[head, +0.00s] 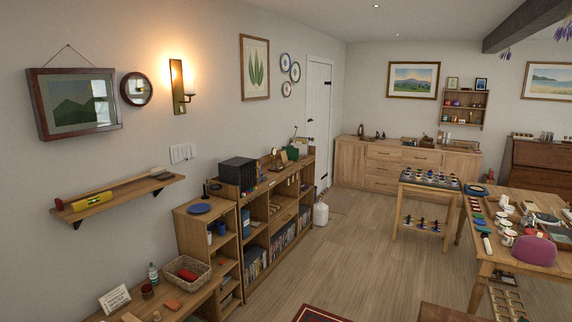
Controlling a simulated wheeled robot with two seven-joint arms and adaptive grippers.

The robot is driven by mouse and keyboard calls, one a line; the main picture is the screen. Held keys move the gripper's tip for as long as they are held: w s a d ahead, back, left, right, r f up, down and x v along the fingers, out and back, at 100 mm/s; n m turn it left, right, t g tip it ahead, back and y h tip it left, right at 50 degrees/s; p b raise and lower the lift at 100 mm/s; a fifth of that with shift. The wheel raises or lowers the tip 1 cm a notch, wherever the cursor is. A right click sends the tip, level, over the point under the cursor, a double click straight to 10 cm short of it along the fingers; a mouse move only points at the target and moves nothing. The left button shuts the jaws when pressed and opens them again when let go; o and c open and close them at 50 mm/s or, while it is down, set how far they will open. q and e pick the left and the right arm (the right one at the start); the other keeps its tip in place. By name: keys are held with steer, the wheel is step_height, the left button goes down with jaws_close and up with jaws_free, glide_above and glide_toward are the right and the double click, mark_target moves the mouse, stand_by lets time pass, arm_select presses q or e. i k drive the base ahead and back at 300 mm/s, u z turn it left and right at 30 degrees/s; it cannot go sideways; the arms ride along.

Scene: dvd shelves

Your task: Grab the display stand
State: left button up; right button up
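I cannot tell for certain which thing is the display stand. A small white card with writing (115,299) leans upright on the low wooden bench (208,299) at the bottom left. Small upright items (283,157) stand on top of the long DVD shelf (257,213) along the left wall, too small to make out. A thin dark upright piece (205,190) stands behind a blue plate (199,209) on the lower shelf unit. Neither of my grippers shows in the head view.
A black box (237,171) tops the DVD shelf. A cluttered wooden table (490,262) and a small game table (430,179) stand right. Floor (350,260) between is clear.

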mark_target(284, 161)
steer(key=z, duration=0.7)
steer(key=i, duration=2.45)
steer(key=u, duration=1)
steer(key=i, duration=3.15)
